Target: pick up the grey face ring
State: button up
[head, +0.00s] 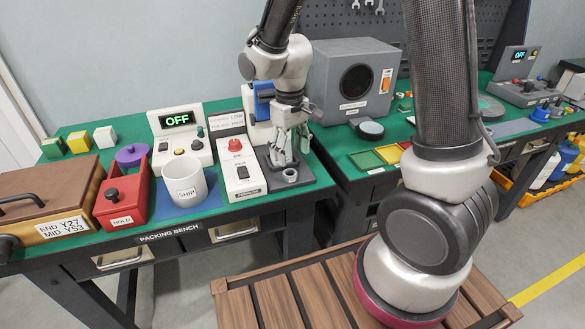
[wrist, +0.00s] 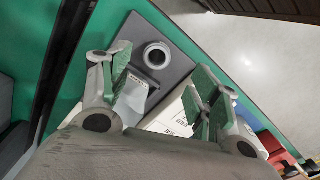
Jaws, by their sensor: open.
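The grey face ring (head: 291,180) lies on a dark grey plate (head: 312,178) near the front of the packing bench. In the wrist view the ring (wrist: 146,57) shows as a pale ring with a dark centre, with the plate (wrist: 186,68) around it. My gripper (head: 289,152) points down just behind and above the ring. Its green-padded fingers are spread in the wrist view (wrist: 163,78), with the ring beyond their tips and apart from them. A pale grey part (wrist: 133,97) between the fingers is partly hidden.
A white box with a red button (head: 236,146) stands left of the plate. Further left are a white SHIP cup (head: 185,184), a red HOLD bin (head: 122,207) and an OFF display unit (head: 178,120). A grey machine (head: 338,62) stands behind to the right.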

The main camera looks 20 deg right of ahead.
aim_at(291, 170)
notch_tip(291, 170, down, 8)
jog(key=shift+w+d+r, duration=0.1)
jog(key=shift+d+r, duration=0.05)
dwell(0.3)
jog(key=c, duration=1.1)
